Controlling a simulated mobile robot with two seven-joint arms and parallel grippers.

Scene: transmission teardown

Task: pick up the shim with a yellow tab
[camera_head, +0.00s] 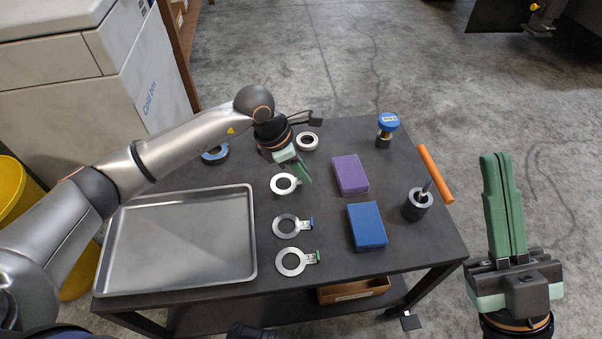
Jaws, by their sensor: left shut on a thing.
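My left gripper (304,176) is shut at the tab side of the farthest ring-shaped metal shim (283,185) on the dark table. The fingers hide this shim's tab, so its colour does not show. I cannot tell whether the shim is lifted off the table. Nearer the front edge lie a shim with a blue tab (286,226) and a shim with a green tab (291,261). My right gripper (503,158) is off the table's right side, fingers upright and together, with nothing between them.
A metal tray (180,240) fills the table's left, empty. A purple block (350,175) and a blue block (367,227) lie right of the shims.

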